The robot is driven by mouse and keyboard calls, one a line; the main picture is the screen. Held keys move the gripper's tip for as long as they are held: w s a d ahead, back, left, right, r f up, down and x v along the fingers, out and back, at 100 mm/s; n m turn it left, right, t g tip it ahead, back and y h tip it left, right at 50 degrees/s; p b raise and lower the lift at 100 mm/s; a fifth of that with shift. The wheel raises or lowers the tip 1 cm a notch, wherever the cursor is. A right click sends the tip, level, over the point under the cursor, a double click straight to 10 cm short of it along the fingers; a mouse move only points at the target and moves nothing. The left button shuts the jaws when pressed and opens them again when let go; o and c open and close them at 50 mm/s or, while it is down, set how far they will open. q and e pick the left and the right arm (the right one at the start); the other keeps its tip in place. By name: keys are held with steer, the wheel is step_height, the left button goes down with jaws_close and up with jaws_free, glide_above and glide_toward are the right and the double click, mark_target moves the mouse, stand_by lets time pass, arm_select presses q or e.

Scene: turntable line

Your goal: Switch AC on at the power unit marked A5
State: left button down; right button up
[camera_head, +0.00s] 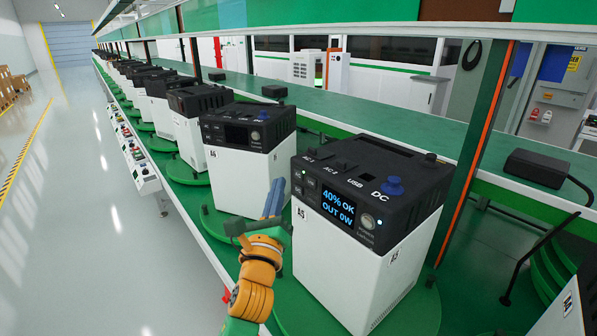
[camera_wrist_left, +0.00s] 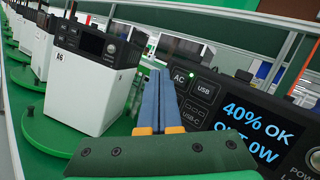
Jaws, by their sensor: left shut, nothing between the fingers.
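The power unit marked A5 (camera_head: 335,265) is a white box with a black top on a green turntable. Its lit screen (camera_head: 338,207) reads 40% OK, OUT 0W. In the left wrist view the screen (camera_wrist_left: 252,130) is large at the right, with the AC button (camera_wrist_left: 180,77), USB button (camera_wrist_left: 204,89) and USB-C button (camera_wrist_left: 193,116) left of it. A small light glows by AC. My left gripper (camera_head: 273,192) is shut and empty at the panel's left side. Its blue fingertips (camera_wrist_left: 160,76) appear just left of AC; I cannot tell whether they touch. My right gripper is not in view.
The unit marked A6 (camera_head: 240,178) stands close behind-left on its own turntable, with more units in a row beyond. An orange-edged green post (camera_head: 478,150) rises right of A5. A black adapter (camera_head: 537,168) lies on the rear shelf. The aisle at left is clear.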

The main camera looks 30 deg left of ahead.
arm_select(q)
steer(key=s, duration=0.1)
steer(key=s+a, duration=0.1)
steer(key=s, duration=0.1)
steer(key=shift+p, duration=0.4)
stand_by(0.4)
